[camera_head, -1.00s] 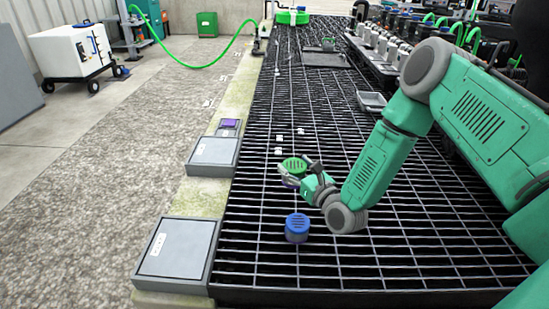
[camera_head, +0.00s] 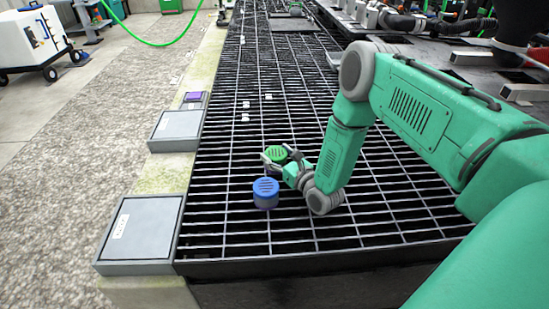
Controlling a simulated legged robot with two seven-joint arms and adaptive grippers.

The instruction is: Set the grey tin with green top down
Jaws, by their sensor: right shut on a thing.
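The grey tin with green top (camera_head: 276,153) is in the middle of the head view, over the black metal grating (camera_head: 225,215). Only its slotted green top shows clearly; its body is mostly hidden behind the blue-topped tin and my gripper. My right gripper (camera_head: 276,158) is shut on it, with fingers at both sides of the top. Whether its base touches the grating cannot be told. My left gripper is not in view.
A tin with a blue top (camera_head: 266,190) stands on the grating just in front of the held tin. Grey square boxes (camera_head: 140,228) (camera_head: 177,126) line the left edge. A purple-topped item (camera_head: 193,97) lies beyond. Open grating extends behind and to the right.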

